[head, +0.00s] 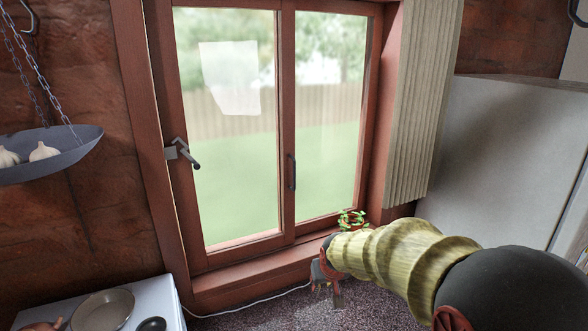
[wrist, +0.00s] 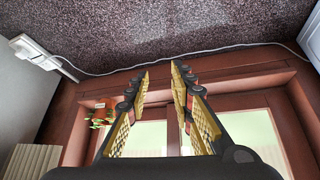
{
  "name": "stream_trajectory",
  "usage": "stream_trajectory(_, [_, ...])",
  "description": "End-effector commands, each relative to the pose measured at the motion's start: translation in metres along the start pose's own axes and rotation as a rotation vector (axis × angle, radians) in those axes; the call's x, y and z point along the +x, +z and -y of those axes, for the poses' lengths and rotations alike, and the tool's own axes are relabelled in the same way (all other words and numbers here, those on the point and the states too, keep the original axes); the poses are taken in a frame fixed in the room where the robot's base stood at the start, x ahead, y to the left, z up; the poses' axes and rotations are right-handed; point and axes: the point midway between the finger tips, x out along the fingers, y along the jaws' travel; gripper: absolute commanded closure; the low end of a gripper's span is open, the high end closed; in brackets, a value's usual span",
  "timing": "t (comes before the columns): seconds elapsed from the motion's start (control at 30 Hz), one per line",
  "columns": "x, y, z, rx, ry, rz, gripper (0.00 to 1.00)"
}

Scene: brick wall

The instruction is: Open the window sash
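The window has a reddish-brown wooden frame (head: 187,250) and two glazed sashes. The left sash (head: 237,243) bears a dark lever handle (head: 189,157) on its left stile. The right sash (head: 325,218) has a dark upright pull handle (head: 291,172) beside the middle stile. Both sashes look shut. My gripper (head: 337,297) is low, below the right sash and in front of the sill, apart from both handles. In the wrist view my gripper (wrist: 160,76) is open with nothing between its fingers. The window frame (wrist: 240,88) shows upside down there; neither handle can be made out.
A small potted plant (head: 352,222) stands by the sill's right end, close to my arm. A pleated curtain (head: 423,100) hangs at right beside a grey cabinet (head: 500,150). A hanging scale pan (head: 50,165) and a white stove (head: 150,293) are at left. A cable (head: 250,303) crosses the speckled counter (head: 270,318).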

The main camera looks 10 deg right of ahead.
Motion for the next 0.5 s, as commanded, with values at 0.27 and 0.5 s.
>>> stream_trajectory(0.27, [0.067,-0.178,-0.008,0.000,-0.011,-0.426,0.76])
stream_trajectory(0.5, [0.006,-0.306,0.001,-0.009,-0.057,-0.860,0.76])
